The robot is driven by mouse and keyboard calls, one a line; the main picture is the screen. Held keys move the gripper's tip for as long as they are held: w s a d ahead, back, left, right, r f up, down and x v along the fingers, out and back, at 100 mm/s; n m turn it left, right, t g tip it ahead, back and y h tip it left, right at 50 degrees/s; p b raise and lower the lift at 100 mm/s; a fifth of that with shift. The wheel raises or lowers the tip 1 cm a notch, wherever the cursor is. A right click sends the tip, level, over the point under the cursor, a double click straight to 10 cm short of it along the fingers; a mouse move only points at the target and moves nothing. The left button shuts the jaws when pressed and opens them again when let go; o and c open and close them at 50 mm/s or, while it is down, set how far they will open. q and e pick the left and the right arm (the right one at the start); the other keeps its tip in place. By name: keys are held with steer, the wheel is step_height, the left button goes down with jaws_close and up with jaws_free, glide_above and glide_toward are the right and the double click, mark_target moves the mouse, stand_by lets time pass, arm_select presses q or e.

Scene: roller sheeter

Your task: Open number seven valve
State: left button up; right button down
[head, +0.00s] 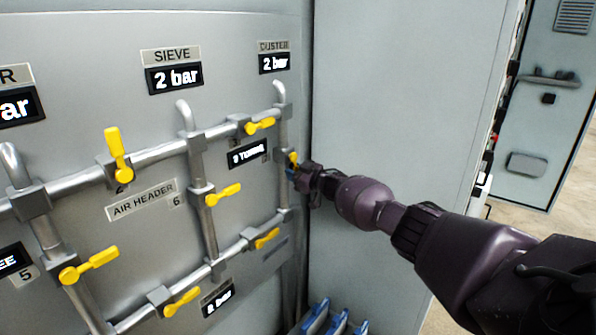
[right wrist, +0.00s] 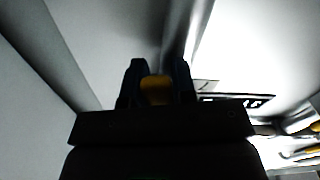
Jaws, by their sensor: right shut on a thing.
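In the head view, a yellow valve handle (head: 292,158) sits on the far right vertical pipe, below the DUSTER display, partly hidden by my right gripper (head: 298,178). I cannot read a number beside it. In the right wrist view, the yellow handle (right wrist: 156,90) lies between the two dark fingers of my right gripper (right wrist: 157,84), which are shut on it. My left gripper is not in view.
Other yellow handles sit on the pipes, such as one by the number 6 label (head: 223,194) and one on the upper pipe (head: 118,155). A grey cabinet wall (head: 400,90) stands right of the panel. Blue-edged parts (head: 335,318) lie at the bottom.

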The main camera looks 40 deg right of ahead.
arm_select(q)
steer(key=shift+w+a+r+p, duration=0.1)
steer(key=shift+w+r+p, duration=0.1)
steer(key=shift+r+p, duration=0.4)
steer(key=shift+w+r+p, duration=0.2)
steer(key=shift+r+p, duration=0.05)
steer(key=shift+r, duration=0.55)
arm_select(e)
steer(key=shift+s+a+f+m, duration=0.15)
steer(key=shift+a+m, duration=0.25)
steer(key=shift+m, duration=0.35)
steer(key=shift+s+a+r+m, duration=0.1)
steer(key=shift+a+m, duration=0.25)
steer(key=shift+m, duration=0.4)
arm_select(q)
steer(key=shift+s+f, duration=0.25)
arm_select(e)
steer(key=shift+f, duration=0.1)
steer(key=c, duration=0.9)
jaws_free()
steer(key=shift+c, duration=0.2)
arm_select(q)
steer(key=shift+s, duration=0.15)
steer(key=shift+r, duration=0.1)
arm_select(e)
steer(key=shift+s, duration=0.15)
